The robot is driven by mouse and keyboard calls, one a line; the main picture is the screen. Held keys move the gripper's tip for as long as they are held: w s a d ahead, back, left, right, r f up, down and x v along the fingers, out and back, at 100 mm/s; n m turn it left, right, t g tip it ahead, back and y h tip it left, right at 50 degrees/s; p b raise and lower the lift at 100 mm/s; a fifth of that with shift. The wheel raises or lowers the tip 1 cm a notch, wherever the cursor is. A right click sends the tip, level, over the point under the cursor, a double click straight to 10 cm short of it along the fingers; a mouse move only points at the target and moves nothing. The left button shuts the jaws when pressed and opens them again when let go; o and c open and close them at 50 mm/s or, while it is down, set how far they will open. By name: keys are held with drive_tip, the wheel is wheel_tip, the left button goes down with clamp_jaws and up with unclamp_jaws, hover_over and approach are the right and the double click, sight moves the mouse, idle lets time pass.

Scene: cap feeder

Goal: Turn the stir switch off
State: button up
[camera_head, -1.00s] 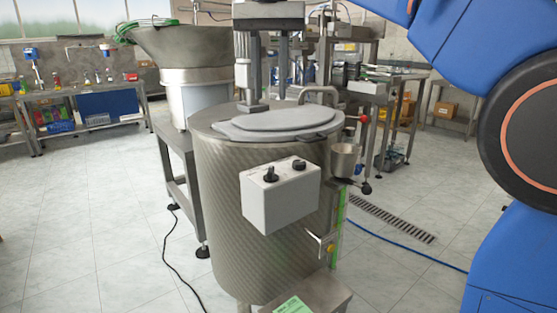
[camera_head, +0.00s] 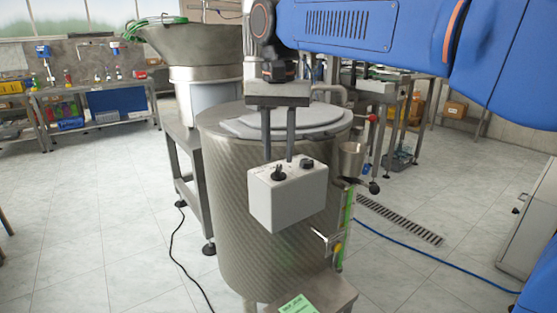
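A white switch box (camera_head: 289,200) is on the front of the round metal tank (camera_head: 228,200). Its sloped top carries a black knob with a raised lever (camera_head: 278,174) on the left and a smaller black knob (camera_head: 307,163) on the right. I cannot read any labels, so I cannot tell which is the stir switch. My gripper (camera_head: 279,160) points down over the box, with its two grey fingers apart and nothing between them. The fingertips appear close to the upper back edge of the box, near the left knob; contact cannot be told.
A grey lid (camera_head: 330,127) covers the tank behind my fingers. A small metal cup (camera_head: 351,160) and a red ball handle (camera_head: 373,118) are at the tank's right. A large feeder bowl (camera_head: 195,45) stands behind left. The floor in front on the left is mostly clear.

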sight(279, 167)
drive_tip(key=shift+f, duration=1.5)
clamp_jaws()
